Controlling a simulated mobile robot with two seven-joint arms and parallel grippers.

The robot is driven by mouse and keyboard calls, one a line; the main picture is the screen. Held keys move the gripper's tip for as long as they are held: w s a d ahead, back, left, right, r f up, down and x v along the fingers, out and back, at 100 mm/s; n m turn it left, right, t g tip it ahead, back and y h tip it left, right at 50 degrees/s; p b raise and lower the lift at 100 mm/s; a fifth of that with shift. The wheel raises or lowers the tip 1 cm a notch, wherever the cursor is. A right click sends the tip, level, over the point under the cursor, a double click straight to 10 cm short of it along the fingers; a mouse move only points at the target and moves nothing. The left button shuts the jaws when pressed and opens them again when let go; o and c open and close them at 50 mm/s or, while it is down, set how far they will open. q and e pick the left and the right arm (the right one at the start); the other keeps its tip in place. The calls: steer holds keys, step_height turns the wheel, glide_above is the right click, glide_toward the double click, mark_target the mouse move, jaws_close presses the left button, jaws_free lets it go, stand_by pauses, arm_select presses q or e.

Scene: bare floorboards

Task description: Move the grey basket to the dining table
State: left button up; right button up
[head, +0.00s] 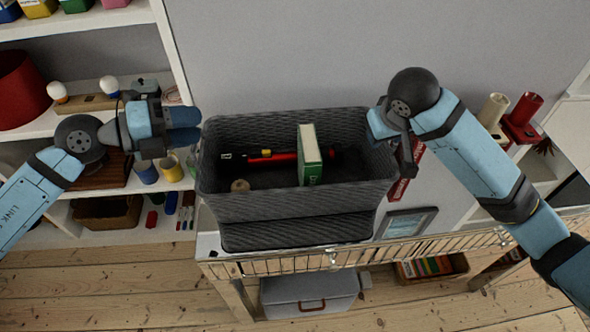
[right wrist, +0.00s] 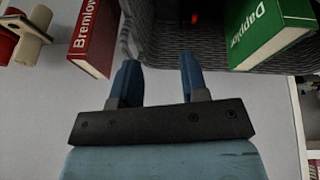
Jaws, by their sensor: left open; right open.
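The grey basket (head: 290,207) is a woven rectangular bin standing upright on a narrow side table. Inside lie a green book (head: 310,160), a red and black tool (head: 280,156) and a small tan round object (head: 240,185). My left gripper (head: 186,127) is just outside the basket's left rim, open and empty. My right gripper (head: 408,165) is at the basket's right rim; in the right wrist view its two open fingers (right wrist: 157,80) point at the dark basket wall (right wrist: 160,35). Whether they touch it I cannot tell. I cannot identify a dining table in these views.
The side table's front edge (head: 380,252) has a railing. A red book (head: 405,175) stands right of the basket, near a framed picture (head: 408,223). White shelves (head: 90,125) with small items are at left. Red and cream cups (head: 510,110) are at right. Bare floor (head: 110,290) lies in front.

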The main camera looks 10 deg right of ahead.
arm_select(q)
steer(key=w+a+f+y, duration=0.3)
steer(key=w+a+y, duration=0.2)
steer(key=a+y, duration=0.3)
steer(key=a, duration=0.2)
steer(key=shift+a+f, duration=0.15)
steer(key=shift+a, duration=0.25)
arm_select(e)
steer(key=w+d+r+m+h, duration=0.1)
steer(key=w+d+r, duration=0.2)
steer(key=r, duration=0.3)
steer(key=shift+w+d, duration=0.2)
steer(key=shift+w, duration=0.3)
arm_select(q)
steer(key=x, duration=1.4)
steer(key=shift+s, duration=0.15)
arm_select(e)
steer(key=x, duration=1.4)
steer(key=shift+d, duration=0.2)
arm_select(q)
steer(key=shift+c, duration=0.5)
arm_select(e)
steer(key=shift+s+r, duration=0.1)
steer(key=shift+c, duration=0.5)
arm_select(q)
jaws_close()
arm_select(e)
jaws_close()
steer(key=shift+r, duration=0.15)
